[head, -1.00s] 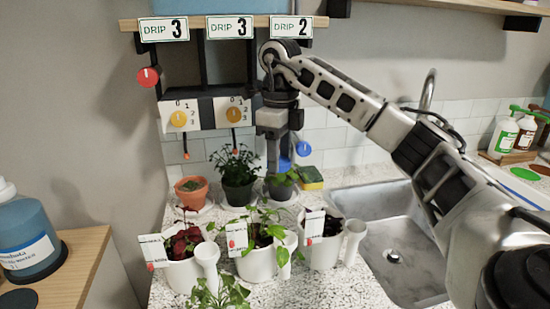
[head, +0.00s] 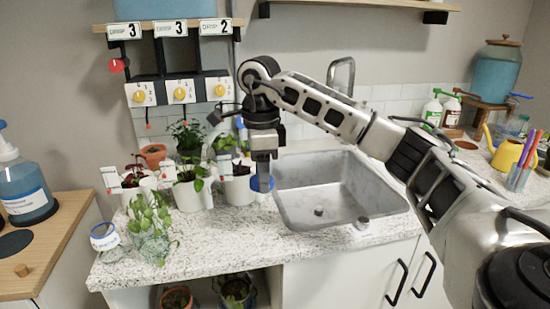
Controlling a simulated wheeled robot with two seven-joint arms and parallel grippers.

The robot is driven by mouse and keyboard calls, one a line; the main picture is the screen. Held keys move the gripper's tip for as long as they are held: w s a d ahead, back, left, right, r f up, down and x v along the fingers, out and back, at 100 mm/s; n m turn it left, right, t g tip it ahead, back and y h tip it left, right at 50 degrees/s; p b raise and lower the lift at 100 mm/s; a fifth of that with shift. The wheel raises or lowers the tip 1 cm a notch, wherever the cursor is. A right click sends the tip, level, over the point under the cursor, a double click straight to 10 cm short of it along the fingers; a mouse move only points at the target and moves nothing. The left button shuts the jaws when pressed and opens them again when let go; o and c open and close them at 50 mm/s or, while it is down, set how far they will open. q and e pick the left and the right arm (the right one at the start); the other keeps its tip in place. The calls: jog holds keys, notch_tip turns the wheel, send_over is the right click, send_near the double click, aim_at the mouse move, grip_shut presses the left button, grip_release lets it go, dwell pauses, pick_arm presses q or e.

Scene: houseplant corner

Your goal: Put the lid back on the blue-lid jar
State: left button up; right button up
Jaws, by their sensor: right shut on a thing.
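My right gripper (head: 264,174) points down and is shut on a round blue lid (head: 262,186). It holds the lid in front of the pots, by the sink's left edge in the picture; its height over the counter is hard to judge. A small jar (head: 105,240) with a pale label and a blue band at its top stands at the counter's left front corner. The gripper and lid are well to the right of this jar, apart from it. Whether its mouth is open is too small to tell. My left gripper is not in view.
A leafy plant in a glass vessel (head: 151,240) stands just right of the jar. Several potted plants with tags line the counter behind. The sink (head: 340,190) is at right. The counter front (head: 225,240) between plant and sink is clear.

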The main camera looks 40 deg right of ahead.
jog(key=s+a+f+n, duration=0.4)
jog(key=a+n, duration=0.4)
jog(key=n, duration=0.4)
jog(key=s+a+f+n, duration=0.4)
jog(key=a+f+n, duration=0.2)
jog(key=n, duration=0.6)
jog(key=a, duration=0.2)
jog(key=shift+s+a+f+n, duration=0.3)
jog(key=shift+s, duration=0.1)
